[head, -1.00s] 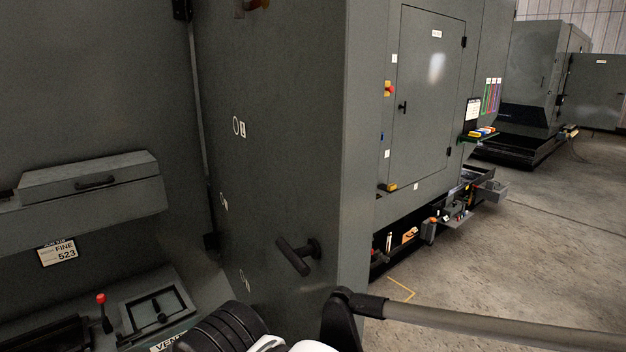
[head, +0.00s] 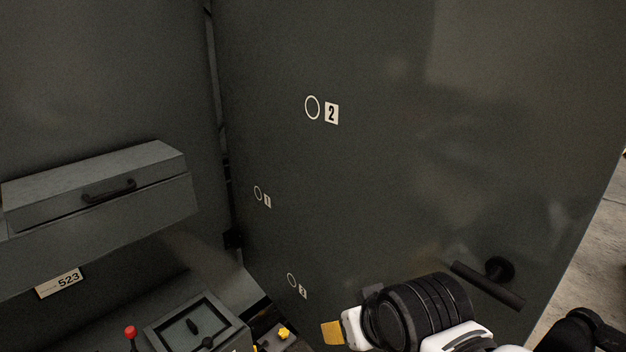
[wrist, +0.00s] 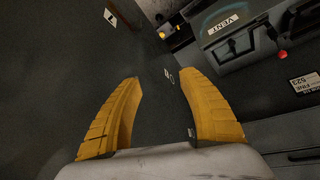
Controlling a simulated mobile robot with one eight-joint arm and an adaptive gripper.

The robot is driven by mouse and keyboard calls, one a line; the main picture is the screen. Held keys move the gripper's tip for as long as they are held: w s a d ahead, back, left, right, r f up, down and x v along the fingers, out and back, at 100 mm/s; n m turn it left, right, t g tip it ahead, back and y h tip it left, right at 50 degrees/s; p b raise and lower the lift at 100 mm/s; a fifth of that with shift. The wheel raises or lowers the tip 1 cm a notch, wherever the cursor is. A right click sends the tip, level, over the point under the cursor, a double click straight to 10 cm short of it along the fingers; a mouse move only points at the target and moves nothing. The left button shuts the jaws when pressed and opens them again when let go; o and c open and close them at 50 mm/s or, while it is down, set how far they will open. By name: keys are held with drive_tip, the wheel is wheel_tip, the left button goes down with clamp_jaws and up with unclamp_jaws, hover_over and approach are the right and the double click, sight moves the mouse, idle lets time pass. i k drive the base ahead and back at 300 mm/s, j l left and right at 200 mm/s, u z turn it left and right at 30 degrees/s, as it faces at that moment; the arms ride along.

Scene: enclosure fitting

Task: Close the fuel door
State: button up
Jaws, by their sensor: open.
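A large dark grey door panel (head: 440,160) fills the middle and right of the head view, at an angle to the machine front. It bears circles numbered 1, 2 and 3 and a black bar handle (head: 487,285) near its outer edge. I see no label reading fuel, so I cannot confirm it is the fuel door. My gripper (wrist: 160,79) is open and empty, its two yellow fingers spread in the wrist view. One yellow finger (head: 332,333) also shows low in the head view, in front of the panel's lower part; contact cannot be told.
A grey box with a handle (head: 97,188) juts out at left, above a tag reading 523 (head: 59,283). A red-knobbed lever (head: 131,333) and a hatch (head: 195,325) sit below. The wrist view shows a VENT label (wrist: 240,45). Bare floor (head: 597,255) lies at right.

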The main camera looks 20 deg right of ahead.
sight(480, 135)
drive_tip(key=k+l+z, duration=0.1)
drive_tip(key=k, duration=0.35)
drive_tip(key=k+l+z, duration=0.1)
drive_tip(key=k+l, duration=0.25)
drive_tip(key=k, duration=0.1)
